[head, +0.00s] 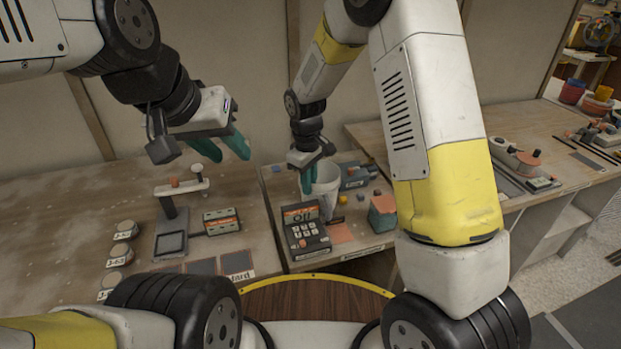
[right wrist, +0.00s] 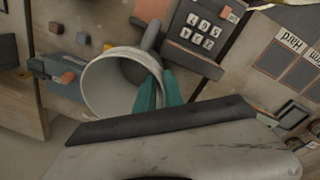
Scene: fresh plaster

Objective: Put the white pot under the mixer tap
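The white pot (head: 327,184) stands upright on the middle bench, behind the keypad box. It also shows in the right wrist view (right wrist: 105,88), seen into its mouth. My right gripper (head: 306,182) is at the pot's left rim. Its teal fingers (right wrist: 159,82) lie close together on either side of the pot wall and appear shut on it. My left gripper (head: 222,147) is open and empty, above the left bench. Below it is a stand (head: 167,206) with a post, a side arm and a grey base; I cannot tell whether this is the mixer tap.
The keypad box (head: 305,231) is close in front of the pot. A blue-grey box (head: 353,175) and a red-topped block (head: 382,212) are to its right. A labelled orange-and-grey block (head: 221,221) and round pads (head: 122,252) lie on the left bench.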

